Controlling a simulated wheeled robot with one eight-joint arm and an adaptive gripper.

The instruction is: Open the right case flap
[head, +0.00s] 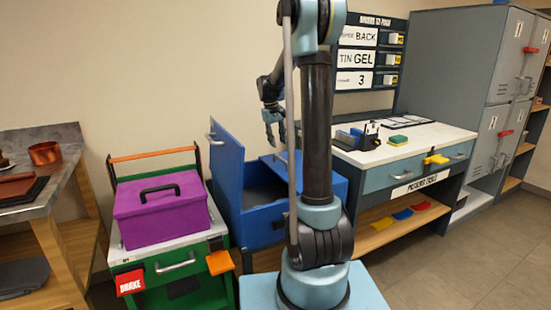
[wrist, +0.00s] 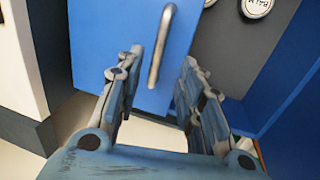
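The blue case (head: 262,222) stands behind my arm in the head view. Its left flap (head: 227,165) stands upright with a metal handle. The right flap (head: 282,170) lies across the right part of the opening, partly hidden by my arm. In the wrist view, a blue panel, seemingly this right flap (wrist: 110,25), has a metal bar handle (wrist: 160,48). My gripper (head: 275,138) is above the right flap. In the wrist view my gripper (wrist: 161,62) is open, its fingers on both sides of the handle; I cannot tell whether they touch it.
Left of the case is a green cart with a purple toolbox (head: 160,208). To the right is a white-topped workbench (head: 430,138) with small items. The case's grey interior, with a round label (wrist: 257,7), shows in the wrist view.

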